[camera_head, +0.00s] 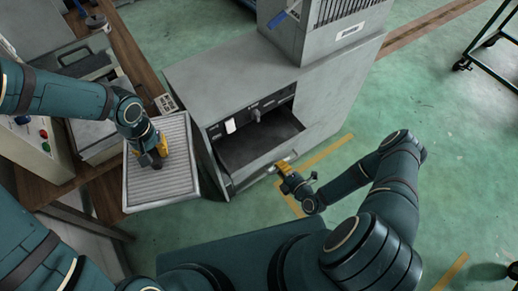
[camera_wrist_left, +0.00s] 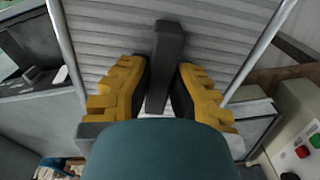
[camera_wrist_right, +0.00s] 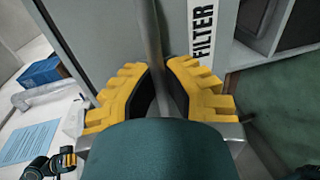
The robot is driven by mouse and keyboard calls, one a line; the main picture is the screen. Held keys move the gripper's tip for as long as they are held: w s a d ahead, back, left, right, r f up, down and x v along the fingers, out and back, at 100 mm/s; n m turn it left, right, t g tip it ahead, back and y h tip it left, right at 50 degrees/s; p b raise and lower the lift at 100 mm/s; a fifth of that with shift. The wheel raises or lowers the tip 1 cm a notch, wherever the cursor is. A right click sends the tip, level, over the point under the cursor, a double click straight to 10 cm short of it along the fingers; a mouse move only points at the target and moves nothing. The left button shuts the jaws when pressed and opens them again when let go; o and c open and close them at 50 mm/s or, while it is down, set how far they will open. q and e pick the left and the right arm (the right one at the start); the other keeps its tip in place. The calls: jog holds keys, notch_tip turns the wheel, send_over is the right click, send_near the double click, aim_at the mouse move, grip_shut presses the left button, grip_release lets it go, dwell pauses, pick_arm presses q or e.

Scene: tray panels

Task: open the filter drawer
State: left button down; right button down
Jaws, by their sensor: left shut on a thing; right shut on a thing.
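The filter drawer (camera_head: 262,147) is in the front of the grey cabinet. It appears pulled out, with its dark inside showing from above. My right gripper (camera_head: 284,169) is shut on the drawer's bar handle (camera_wrist_right: 152,45) at the drawer front. The FILTER label (camera_wrist_right: 201,32) is beside that handle in the right wrist view. My left gripper (camera_head: 152,158) is shut on the dark handle (camera_wrist_left: 165,60) of a ribbed, framed filter panel (camera_head: 180,140). The panel is left of the cabinet; its handle is partly hidden by my fingers in the head view.
The grey cabinet (camera_head: 215,75) carries a vented box (camera_head: 340,35) with a blue-handled part. A wooden bench (camera_head: 130,55) and a button box (camera_head: 40,145) stand at the left. Green floor (camera_head: 440,110) is open at the right; a cart stands at the upper right.

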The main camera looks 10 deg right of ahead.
jog(key=f+p+v, duration=0.1)
jog(key=f+v, duration=0.1)
jog(key=v, duration=0.8)
jog(key=shift+s+d, duration=0.2)
jog(key=shift+s, duration=0.25)
jog(key=c, duration=1)
grip_release()
jog(key=shift+s, duration=0.15)
jog(key=v, duration=1.2)
jog(key=shift+a, duration=0.1)
